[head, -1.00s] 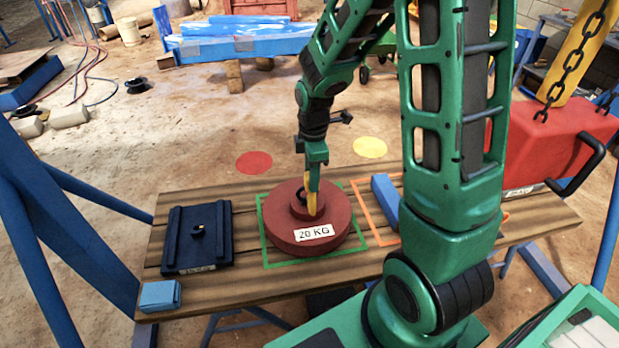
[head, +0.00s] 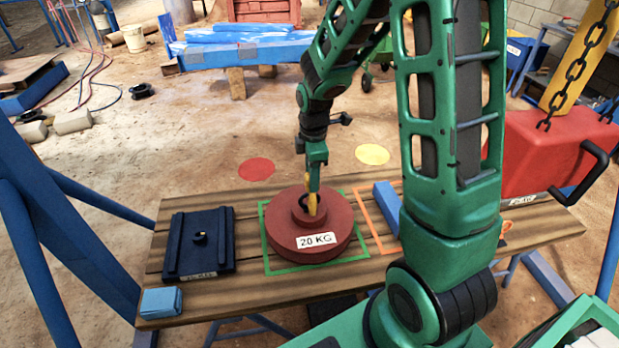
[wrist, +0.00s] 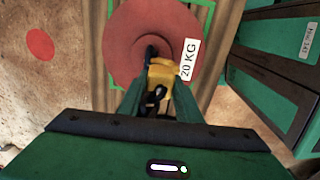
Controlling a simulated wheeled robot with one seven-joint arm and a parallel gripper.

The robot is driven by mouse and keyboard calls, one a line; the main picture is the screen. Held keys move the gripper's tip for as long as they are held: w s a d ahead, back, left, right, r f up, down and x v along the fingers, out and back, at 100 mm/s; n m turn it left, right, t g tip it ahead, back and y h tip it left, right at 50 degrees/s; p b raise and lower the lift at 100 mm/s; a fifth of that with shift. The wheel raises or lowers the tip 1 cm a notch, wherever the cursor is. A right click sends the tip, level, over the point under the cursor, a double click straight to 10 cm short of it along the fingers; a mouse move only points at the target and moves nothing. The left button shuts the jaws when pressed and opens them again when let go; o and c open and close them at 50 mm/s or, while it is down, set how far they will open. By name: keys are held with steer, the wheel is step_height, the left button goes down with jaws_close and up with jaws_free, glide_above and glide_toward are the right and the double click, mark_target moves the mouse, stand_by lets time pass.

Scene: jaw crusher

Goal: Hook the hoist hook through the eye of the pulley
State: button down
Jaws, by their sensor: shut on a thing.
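My gripper (head: 313,200) points down over the top of a round red weight marked 20 KG (head: 285,232). In the wrist view, my gripper (wrist: 160,92) is shut on a small yellow piece (wrist: 162,74) between its green fingers. A black curved part (wrist: 151,50) shows just beyond the yellow piece, against the weight's top, and more black shows between the fingers. I cannot tell whether the black part is a hook or an eye, or whether it touches the weight. I cannot pick out a pulley for certain.
The weight stands in a green square outline on a wooden bench (head: 270,301). A dark blue plate (head: 185,250) and light blue block (head: 161,302) lie left. A blue bar (head: 387,205) lies right, by an orange outline. A red box (head: 545,150) and hanging chain (head: 575,65) stand far right.

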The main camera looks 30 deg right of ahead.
steer(key=shift+w+r, duration=0.1)
steer(key=shift+w+d+r, duration=0.15)
steer(key=shift+w+r, duration=0.4)
steer(key=shift+r, duration=0.05)
stand_by(0.4)
steer(key=shift+w+d+r, duration=0.15)
steer(key=shift+w+r, duration=0.2)
steer(key=shift+r, duration=0.2)
steer(key=c, duration=1.2)
jaws_free()
steer(key=shift+r, duration=0.1)
